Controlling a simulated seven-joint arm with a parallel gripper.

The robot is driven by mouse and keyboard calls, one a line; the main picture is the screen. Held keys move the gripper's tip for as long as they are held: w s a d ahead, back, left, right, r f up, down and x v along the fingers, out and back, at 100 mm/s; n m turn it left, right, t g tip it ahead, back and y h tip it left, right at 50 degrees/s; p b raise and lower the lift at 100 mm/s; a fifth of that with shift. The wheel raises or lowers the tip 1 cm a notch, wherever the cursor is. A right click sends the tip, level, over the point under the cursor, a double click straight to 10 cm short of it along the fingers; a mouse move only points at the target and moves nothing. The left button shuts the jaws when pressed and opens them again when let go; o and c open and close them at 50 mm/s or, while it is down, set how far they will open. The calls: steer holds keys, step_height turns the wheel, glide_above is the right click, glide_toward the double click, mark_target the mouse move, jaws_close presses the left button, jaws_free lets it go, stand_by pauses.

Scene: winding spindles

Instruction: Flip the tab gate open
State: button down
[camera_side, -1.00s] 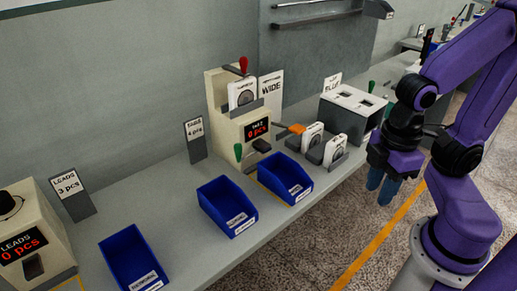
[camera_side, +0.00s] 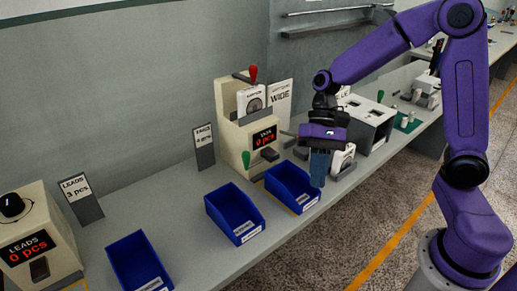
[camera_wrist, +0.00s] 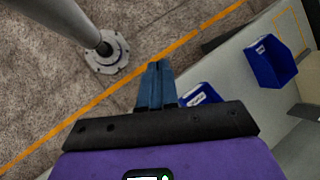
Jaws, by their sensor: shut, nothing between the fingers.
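The tabs dispenser (camera_side: 232,128) is a cream box with a dark display reading 0 pcs, in the middle of the bench in the side view. It has a red-handled lever (camera_side: 253,74) on top, a green handle (camera_side: 246,160) low at its front and a dark block (camera_side: 270,154) under the display. I cannot tell which of these is the tab gate. My gripper (camera_side: 319,168) points down to the right of the dispenser, apart from it, by the right end of a blue bin (camera_side: 291,205). Its blue fingers are together and empty, also in the wrist view (camera_wrist: 155,85).
Two more blue bins (camera_side: 243,236) (camera_side: 155,283) stand to the left. A leads dispenser (camera_side: 55,226) is at far left. A tabs sign (camera_side: 204,147) stands beside the tabs dispenser. A white spool (camera_side: 342,160) and a slotted box (camera_side: 378,110) are at right, partly behind my arm.

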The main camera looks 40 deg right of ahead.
steer(key=w+d+f+m+t+y, duration=0.2)
steer(key=w+d+m+t+y, duration=0.1)
steer(key=w+d+m, duration=0.5)
steer(key=w+d+f+m+t+y, duration=0.2)
steer(key=w+d+m+t+y, duration=0.2)
steer(key=w+d+m, duration=0.5)
steer(key=w+t, duration=0.1)
steer(key=w, duration=0.4)
steer(key=shift+w+d+f+t+y, duration=0.15)
steer(key=shift+d+f+t+y, duration=0.15)
steer(key=shift+d, duration=0.05)
steer(key=shift+a, duration=0.1)
glide_toward(245, 155)
steer(key=x, duration=0.3)
steer(key=f+x, duration=0.1)
steer(key=x, duration=0.1)
steer(key=shift+w, duration=0.4)
steer(key=shift+a, duration=2.55)
